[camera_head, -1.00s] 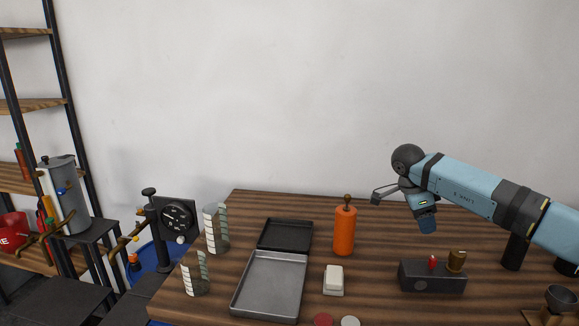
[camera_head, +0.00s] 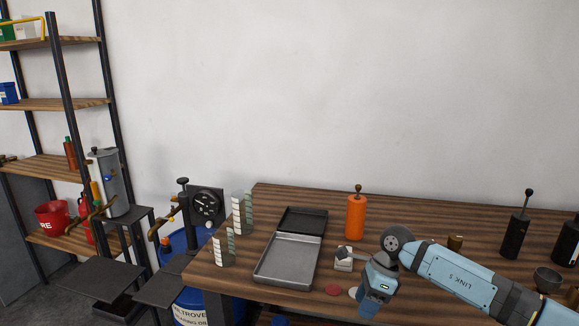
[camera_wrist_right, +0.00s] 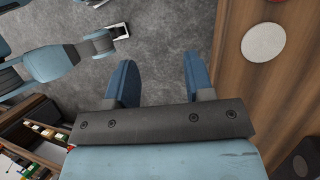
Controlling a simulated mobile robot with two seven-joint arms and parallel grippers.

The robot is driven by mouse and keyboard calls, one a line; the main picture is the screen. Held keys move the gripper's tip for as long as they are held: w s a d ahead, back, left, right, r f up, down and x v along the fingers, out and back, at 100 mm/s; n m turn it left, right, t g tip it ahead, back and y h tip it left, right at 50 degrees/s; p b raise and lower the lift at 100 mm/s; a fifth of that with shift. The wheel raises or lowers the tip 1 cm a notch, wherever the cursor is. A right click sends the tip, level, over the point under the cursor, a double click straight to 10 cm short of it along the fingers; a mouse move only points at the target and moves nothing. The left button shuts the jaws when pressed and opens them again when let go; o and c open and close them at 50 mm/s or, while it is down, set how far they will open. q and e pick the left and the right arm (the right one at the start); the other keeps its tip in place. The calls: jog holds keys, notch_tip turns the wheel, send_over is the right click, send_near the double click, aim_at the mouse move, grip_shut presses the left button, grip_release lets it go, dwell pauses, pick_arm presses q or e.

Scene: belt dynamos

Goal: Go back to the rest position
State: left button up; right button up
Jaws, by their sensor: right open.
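My right gripper (camera_head: 372,306) hangs at the front of the wooden table, low in the head view, fingers down. In the right wrist view its two blue fingers (camera_wrist_right: 155,82) are apart with nothing between them, over the grey floor just beside the table's edge. In the head view my left gripper does not show. A blue arm part of mine (camera_wrist_right: 45,62) shows at the upper left of the right wrist view.
The wooden table (camera_head: 450,215) holds an orange bottle (camera_head: 355,218), an open metal tray (camera_head: 287,262), glass cylinders (camera_head: 240,214) and a white block (camera_head: 343,262) close behind my gripper. A white disc (camera_wrist_right: 264,42) lies near the edge. Shelves (camera_head: 70,165) stand left.

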jog(key=s+a+m+t+y, duration=0.6)
jog(key=s+a+m+y, duration=0.7)
jog(key=a+m+y, duration=0.3)
jog(key=s+d+f+m+t+h, duration=0.3)
jog(key=s+d+f+m+h, duration=0.6)
jog(key=m, duration=0.8)
jog(key=s+d+f+m+t+h, duration=0.4)
jog(key=s+d+f+m+h, duration=0.55)
jog(key=m, duration=0.65)
pick_arm(q)
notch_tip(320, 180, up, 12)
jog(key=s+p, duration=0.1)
jog(key=p, duration=1.3)
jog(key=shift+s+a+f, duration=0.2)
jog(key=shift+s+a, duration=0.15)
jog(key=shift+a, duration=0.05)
pick_arm(e)
notch_tip(320, 180, up, 11)
jog(key=s+y, duration=0.1)
jog(key=shift+a, duration=0.3)
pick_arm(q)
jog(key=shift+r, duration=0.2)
